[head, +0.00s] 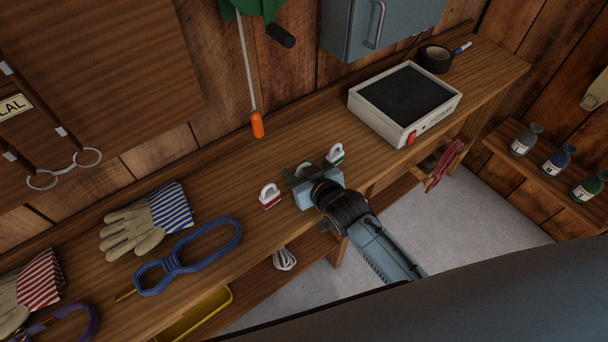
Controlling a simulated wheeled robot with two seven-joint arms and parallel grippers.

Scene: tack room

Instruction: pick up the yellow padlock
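My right gripper (298,173) is low over the wooden bench, seen from behind, and its own body hides what lies between its fingers. A small pale shape, perhaps a shackle, shows at its fingertips. I cannot make out a yellow padlock; one may be hidden there. A red-and-white padlock (270,198) stands on the bench just left of the gripper. My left gripper is out of view.
On the wooden bench (205,187) are work gloves (138,228), a blue rope loop (190,262) and a white box with a dark top (407,103). An orange-tipped cord (257,125) hangs behind the padlocks. Several bottles stand on a right shelf (522,172).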

